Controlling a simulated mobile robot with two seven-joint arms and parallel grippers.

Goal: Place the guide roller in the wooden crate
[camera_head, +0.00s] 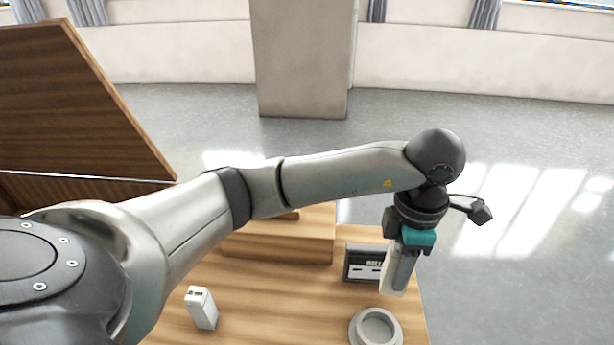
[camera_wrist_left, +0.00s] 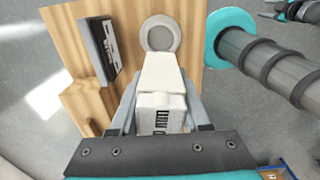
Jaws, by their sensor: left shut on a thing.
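My left gripper (camera_head: 402,275) hangs at the end of the outstretched arm, over the right end of the wooden table. It is shut on a pale, blocky thing with a dark printed label, which shows between the fingers in the left wrist view (camera_wrist_left: 160,112). I cannot tell whether this is the guide roller, as no plain roller shape shows. A brown wooden panel (camera_head: 85,95) stands tilted at the far left, above a darker wooden box part (camera_head: 85,190). This may be the wooden crate, partly hidden by my arm. My right gripper is not seen.
A grey ring-shaped part (camera_head: 357,332) lies on the table (camera_head: 255,310) near its front right. A dark flat box with a pale label (camera_head: 362,262) is left of my gripper. A small white block (camera_head: 201,308) stands further left. A raised wooden block (camera_head: 285,247) is behind.

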